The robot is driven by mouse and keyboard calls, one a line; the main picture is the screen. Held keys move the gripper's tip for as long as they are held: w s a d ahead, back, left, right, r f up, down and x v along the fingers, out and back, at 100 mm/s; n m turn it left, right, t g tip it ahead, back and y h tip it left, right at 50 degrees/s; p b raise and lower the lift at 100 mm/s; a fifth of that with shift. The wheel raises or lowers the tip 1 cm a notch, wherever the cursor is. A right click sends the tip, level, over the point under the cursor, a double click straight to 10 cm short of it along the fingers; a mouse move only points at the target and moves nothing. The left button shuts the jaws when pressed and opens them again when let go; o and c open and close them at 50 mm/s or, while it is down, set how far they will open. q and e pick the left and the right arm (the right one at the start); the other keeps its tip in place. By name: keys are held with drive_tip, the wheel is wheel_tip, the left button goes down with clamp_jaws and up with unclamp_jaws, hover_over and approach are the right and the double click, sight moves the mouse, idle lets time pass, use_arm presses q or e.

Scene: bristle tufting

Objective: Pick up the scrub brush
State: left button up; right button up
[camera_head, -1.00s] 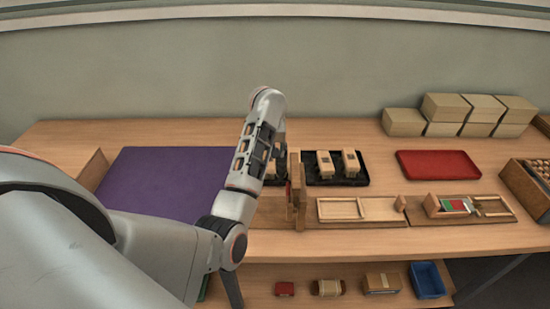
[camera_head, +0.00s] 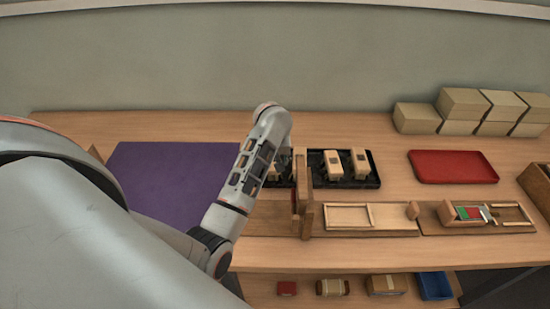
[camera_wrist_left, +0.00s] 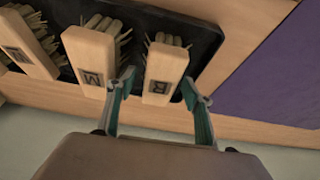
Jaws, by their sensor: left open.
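Several brushes with pale wooden blocks and bristles lie in a black tray (camera_head: 375,183). In the left wrist view, one brush marked B (camera_wrist_left: 165,72) is nearest my open left gripper (camera_wrist_left: 160,88), its block lying between the two green fingertips but not gripped. A brush marked M (camera_wrist_left: 90,55) lies just left of it, by the left finger. Another brush (camera_wrist_left: 27,45) is at the left edge. In the head view, two brushes (camera_head: 333,163) (camera_head: 360,161) show plainly; my left arm and a wooden upright hide part of the tray and my left gripper. My right gripper is out of view.
A purple mat (camera_head: 165,180) lies left of the arm. The wooden upright (camera_head: 306,205) stands in front of the tray. A red tray (camera_head: 452,167) and stacked boxes (camera_head: 465,104) are to the right. A blue bin (camera_head: 435,286) sits on the lower shelf.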

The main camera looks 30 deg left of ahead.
use_arm(q)
drive_tip(key=shift+w+a+f, duration=0.1)
drive_tip(key=shift+w+f, duration=0.05)
drive_tip(key=shift+f, duration=0.2)
drive_tip(key=shift+r, duration=0.1)
drive_tip(key=shift+f, duration=0.3)
idle(0.4)
drive_tip(key=c, duration=1.3)
